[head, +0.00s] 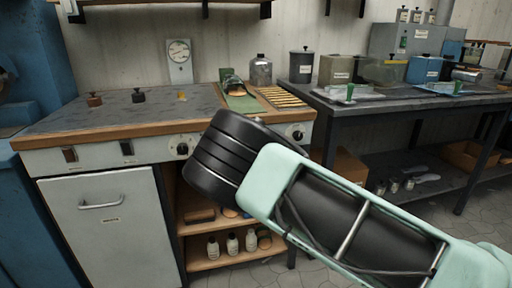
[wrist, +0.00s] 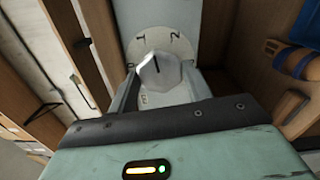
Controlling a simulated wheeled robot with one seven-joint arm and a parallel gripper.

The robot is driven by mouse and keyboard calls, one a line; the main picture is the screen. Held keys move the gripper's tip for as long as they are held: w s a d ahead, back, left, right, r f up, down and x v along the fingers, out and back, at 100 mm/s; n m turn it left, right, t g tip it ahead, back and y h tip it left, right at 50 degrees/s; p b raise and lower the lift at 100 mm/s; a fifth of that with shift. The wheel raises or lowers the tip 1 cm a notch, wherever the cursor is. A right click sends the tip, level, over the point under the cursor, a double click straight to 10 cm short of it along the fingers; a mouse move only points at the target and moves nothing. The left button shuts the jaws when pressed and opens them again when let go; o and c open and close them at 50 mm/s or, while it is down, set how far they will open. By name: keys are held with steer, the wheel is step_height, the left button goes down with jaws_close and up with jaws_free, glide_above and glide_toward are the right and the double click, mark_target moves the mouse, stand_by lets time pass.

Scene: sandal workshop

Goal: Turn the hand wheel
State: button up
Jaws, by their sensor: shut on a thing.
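In the wrist view, a pale grey faceted knob (wrist: 158,73) with a dark pointer line sits on a pale round dial (wrist: 179,46) with dark marks. I cannot tell whether this knob is the hand wheel; no spoked wheel shows. My gripper (wrist: 162,92) reaches up to the knob, with its fingers at the knob's sides, and is shut on it. Its dark edge and green body hide the lower part of the dial. In the head view, my arm crosses the lower right and hides the gripper and the knob.
White bottles (head: 232,244) stand on the shelf below. A dark table (head: 405,101) with containers stands at right.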

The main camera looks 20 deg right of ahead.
steer(key=shift+f+m+b, duration=0.15)
steer(key=shift+m+b, duration=8.05)
steer(key=shift+m, duration=7.6)
steer(key=shift+a, duration=0.1)
steer(key=o, duration=0.9)
steer(key=shift+o, duration=0.2)
steer(key=shift+s, duration=0.1)
